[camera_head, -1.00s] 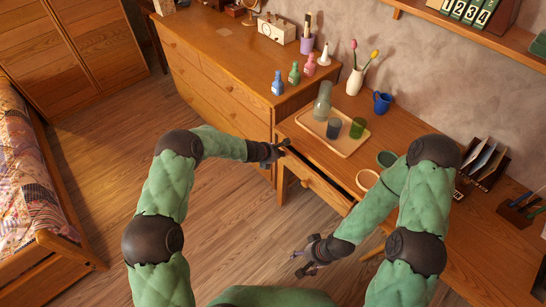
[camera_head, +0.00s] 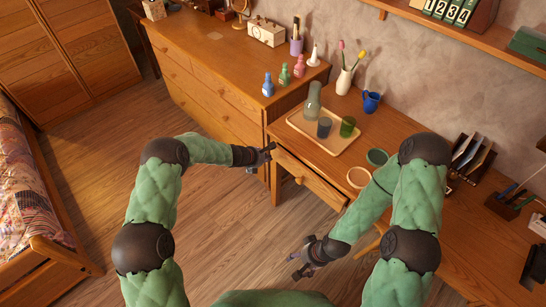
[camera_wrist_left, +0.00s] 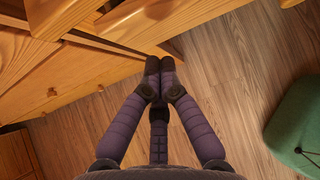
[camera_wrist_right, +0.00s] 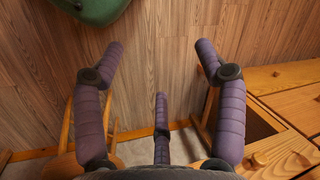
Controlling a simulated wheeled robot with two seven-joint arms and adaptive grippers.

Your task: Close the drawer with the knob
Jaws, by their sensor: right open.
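The wooden drawer (camera_head: 318,187) sits in the front of the desk (camera_head: 420,205) and stands slightly open, with a narrow dark gap behind its front. Its small round knob (camera_head: 298,181) shows on the front face. My left gripper (camera_head: 270,150) is at the drawer's left end, close to the desk corner; I cannot tell if it touches. In the left wrist view its fingers (camera_wrist_left: 160,70) are together with nothing seen between them. My right gripper (camera_head: 298,264) is low, in front of the desk and away from the drawer. In the right wrist view its fingers (camera_wrist_right: 158,55) are wide apart and empty.
A tray (camera_head: 327,140) with a bottle and cups stands on the desk above the drawer. A green cup (camera_head: 377,157) and a round peach-coloured dish (camera_head: 360,177) are near the desk's front edge. A dresser (camera_head: 210,85) adjoins at the left. The floor (camera_head: 215,225) in front is clear.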

